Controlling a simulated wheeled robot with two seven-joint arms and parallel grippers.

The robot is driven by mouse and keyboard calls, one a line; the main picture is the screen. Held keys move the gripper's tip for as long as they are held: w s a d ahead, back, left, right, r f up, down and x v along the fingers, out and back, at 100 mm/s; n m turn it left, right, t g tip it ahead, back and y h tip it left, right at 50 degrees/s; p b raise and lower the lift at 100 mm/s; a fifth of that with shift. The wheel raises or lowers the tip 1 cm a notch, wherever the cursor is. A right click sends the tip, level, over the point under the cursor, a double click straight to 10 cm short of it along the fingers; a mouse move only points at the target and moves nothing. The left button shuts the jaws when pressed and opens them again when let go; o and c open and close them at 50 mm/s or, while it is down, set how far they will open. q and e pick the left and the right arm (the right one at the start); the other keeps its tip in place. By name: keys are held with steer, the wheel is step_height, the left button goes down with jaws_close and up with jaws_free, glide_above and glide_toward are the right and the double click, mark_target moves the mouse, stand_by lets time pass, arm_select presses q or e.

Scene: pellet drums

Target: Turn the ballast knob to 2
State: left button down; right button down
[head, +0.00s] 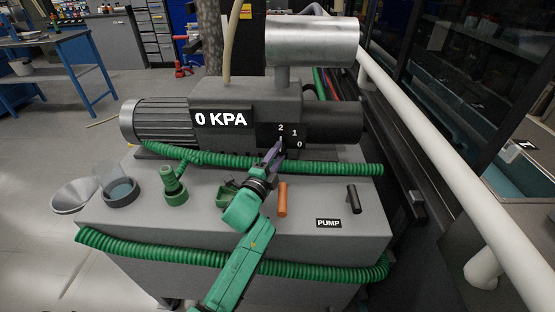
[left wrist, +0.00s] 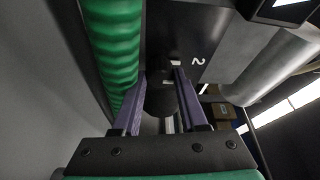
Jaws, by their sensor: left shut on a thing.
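The ballast dial plate (head: 292,131) is black with white 2, 1 and 0, on the right end of the grey pump body. My left gripper (head: 274,154) reaches up to it from the front and hides most of the knob. In the left wrist view, the dark round ballast knob (left wrist: 161,98) sits between the two purple fingers, which are shut on it. A small white mark shows at the knob's far edge, near the 2 (left wrist: 198,61). In the head view a pale mark lies just below the 2. My right gripper is out of view.
A green ribbed hose (head: 330,168) runs just below the dial, close to my left gripper; another crosses the cabinet front. An orange handle (head: 282,200), a black handle (head: 353,198) and a green valve (head: 173,186) stand on the cabinet top.

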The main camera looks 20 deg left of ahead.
arm_select(q)
steer(key=shift+f, duration=0.1)
stand_by(0.4)
steer(key=shift+c, duration=2.2)
jaws_free()
steer(key=s, duration=0.4)
steer(key=s+a+f+b, duration=0.1)
steer(key=s, duration=0.8)
steer(key=shift+s+a+f+b, duration=0.15)
steer(key=shift+s+a+b, duration=0.15)
steer(key=shift+a+b, duration=0.1)
steer(key=shift+s+a, duration=0.1)
steer(key=shift+s, duration=0.35)
